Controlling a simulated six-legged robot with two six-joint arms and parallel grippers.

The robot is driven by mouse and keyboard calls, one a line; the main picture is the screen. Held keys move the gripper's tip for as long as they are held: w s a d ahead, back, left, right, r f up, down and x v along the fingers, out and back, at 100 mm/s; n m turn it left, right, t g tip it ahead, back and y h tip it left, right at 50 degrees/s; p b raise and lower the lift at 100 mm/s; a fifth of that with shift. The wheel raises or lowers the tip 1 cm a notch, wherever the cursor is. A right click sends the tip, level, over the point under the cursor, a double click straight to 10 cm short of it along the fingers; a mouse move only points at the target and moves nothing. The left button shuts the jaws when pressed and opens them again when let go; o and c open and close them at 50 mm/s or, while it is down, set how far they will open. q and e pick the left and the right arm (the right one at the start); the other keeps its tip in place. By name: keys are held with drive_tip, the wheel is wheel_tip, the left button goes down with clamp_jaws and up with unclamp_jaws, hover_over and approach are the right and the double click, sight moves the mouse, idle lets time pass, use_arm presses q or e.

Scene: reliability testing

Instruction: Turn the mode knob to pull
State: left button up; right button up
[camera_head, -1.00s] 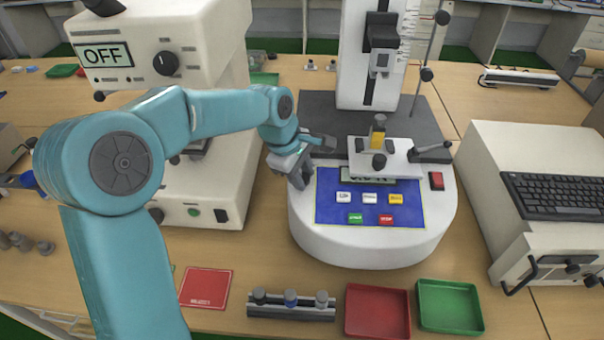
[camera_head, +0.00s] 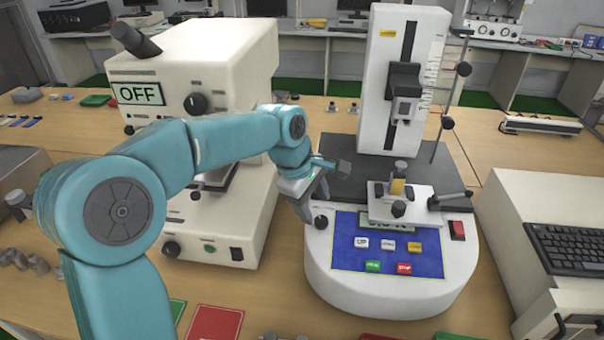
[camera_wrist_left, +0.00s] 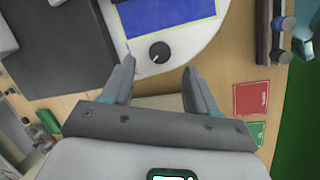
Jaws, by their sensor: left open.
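The black round mode knob (camera_head: 321,222) sits on the white base of the test stand (camera_head: 390,298), at the left of its blue panel. In the left wrist view the knob (camera_wrist_left: 159,52) shows a small light mark toward its lower left; no label is readable. My left gripper (camera_head: 313,203) is just above the knob in the head view. In the wrist view the gripper (camera_wrist_left: 160,70) is open and empty, with the knob just beyond the gap between its fingertips. Contact with the knob does not show. My right gripper is not in view.
The blue panel (camera_head: 345,255) carries several coloured buttons and a display partly hidden by a clamp (camera_head: 415,205). A white machine with an OFF screen (camera_head: 137,93) stands at the left. A case with a keyboard (camera_head: 570,247) stands at the right. A red mat (camera_head: 215,322) lies in front.

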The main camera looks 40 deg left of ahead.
use_arm(q)
drive_tip(key=p+v, duration=0.1)
drive_tip(key=v, duration=0.9)
drive_tip(key=shift+r, duration=0.4)
drive_tip(key=shift+s, duration=0.15)
